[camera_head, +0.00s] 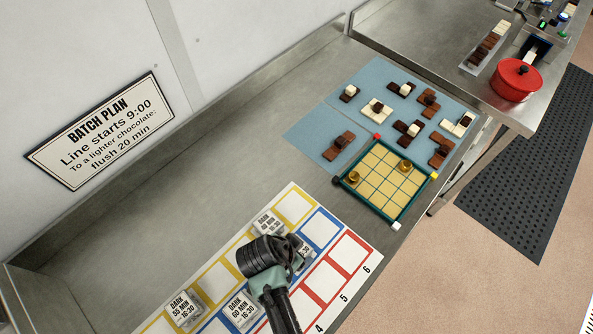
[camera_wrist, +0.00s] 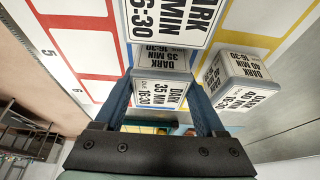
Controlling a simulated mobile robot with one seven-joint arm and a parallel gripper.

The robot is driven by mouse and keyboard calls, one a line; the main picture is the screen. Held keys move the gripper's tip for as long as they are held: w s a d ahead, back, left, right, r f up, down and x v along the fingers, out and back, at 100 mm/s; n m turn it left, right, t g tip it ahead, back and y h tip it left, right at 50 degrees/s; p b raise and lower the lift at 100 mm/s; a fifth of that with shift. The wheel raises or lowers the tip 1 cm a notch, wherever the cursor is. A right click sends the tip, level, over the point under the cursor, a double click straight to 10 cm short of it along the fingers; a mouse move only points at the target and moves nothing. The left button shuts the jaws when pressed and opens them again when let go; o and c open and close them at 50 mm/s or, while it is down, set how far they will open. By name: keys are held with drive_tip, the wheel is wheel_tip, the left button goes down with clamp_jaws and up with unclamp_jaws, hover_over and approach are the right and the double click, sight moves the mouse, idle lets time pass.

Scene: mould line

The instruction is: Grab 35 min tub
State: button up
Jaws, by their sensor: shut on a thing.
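My gripper (camera_head: 292,252) is over the blue-framed column of the marked sheet. In the wrist view its two blue fingers (camera_wrist: 163,108) are on either side of a white tub (camera_wrist: 158,92) and shut on it. Its label reads DARK and 16:30; its minutes look like 35 but are small. In the head view my gripper hides most of this tub (camera_head: 305,252). I cannot tell whether it is clear of the sheet. A 40 min tub (camera_wrist: 240,80) stands beside it in a yellow frame, and shows partly in the head view (camera_head: 267,222).
Tubs marked 55 min (camera_head: 181,308) and 60 min (camera_head: 240,310) stand nearer on the sheet (camera_head: 375,250). A green-edged grid board (camera_head: 385,180), blue mats (camera_head: 308,142) with chocolate pieces and a red pot (camera_head: 515,80) lie farther off. Bare steel counter lies left of the sheet.

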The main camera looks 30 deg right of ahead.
wheel_tip(320, 180, up, 10)
drive_tip(key=shift+f+b, duration=0.1)
drive_tip(key=shift+b, duration=0.35)
wheel_tip(320, 180, up, 7)
drive_tip(key=p, duration=0.6)
drive_tip(key=shift+p, duration=0.4)
